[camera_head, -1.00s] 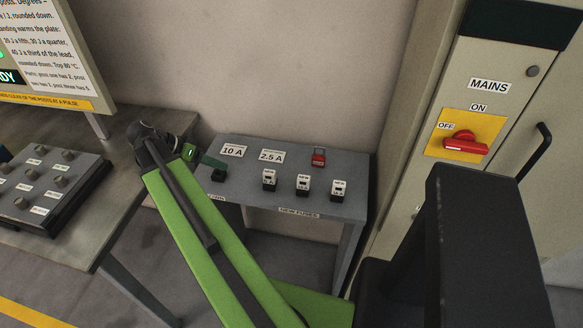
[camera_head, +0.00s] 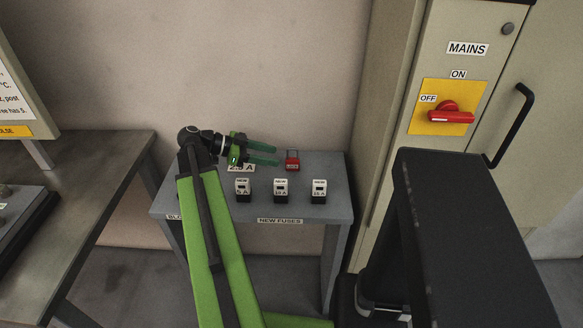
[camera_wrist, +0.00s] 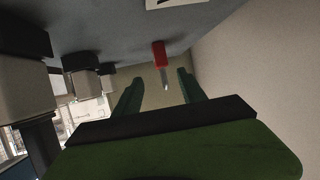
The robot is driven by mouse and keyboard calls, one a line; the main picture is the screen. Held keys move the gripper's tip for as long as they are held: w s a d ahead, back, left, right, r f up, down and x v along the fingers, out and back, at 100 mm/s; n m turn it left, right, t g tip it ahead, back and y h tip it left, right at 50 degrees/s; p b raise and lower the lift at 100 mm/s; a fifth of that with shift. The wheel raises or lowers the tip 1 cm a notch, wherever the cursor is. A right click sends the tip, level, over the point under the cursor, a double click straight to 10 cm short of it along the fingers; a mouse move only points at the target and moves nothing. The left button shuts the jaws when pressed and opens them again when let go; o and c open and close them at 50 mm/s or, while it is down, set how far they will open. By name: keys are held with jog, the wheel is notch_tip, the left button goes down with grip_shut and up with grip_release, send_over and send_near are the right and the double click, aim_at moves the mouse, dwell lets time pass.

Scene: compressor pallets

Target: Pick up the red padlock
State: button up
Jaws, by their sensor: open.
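The red padlock (camera_head: 292,160) sits at the back of the small grey table in the head view. Its shackle is pale. It also shows in the wrist view (camera_wrist: 160,56), ahead of my fingers and roughly between them. My gripper (camera_head: 276,154) is open, with its green fingers pointing right toward the padlock. In the head view the tips end just left of the padlock. In the wrist view the two fingertips (camera_wrist: 161,80) spread on either side of the padlock's line, with nothing held between them.
Several fuses stand along the front of the grey table (camera_head: 333,208), including a middle one (camera_head: 280,190). The wall is close behind the table. A cabinet with a red mains switch (camera_head: 450,116) stands at the right. A workbench (camera_head: 105,180) is at the left.

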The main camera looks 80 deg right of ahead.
aim_at(287, 157)
jog(key=shift+b+x, duration=0.85)
jog(key=shift+x, duration=2.35)
jog(key=shift+d+r, duration=0.15)
jog(key=shift+r, duration=0.1)
grip_shut()
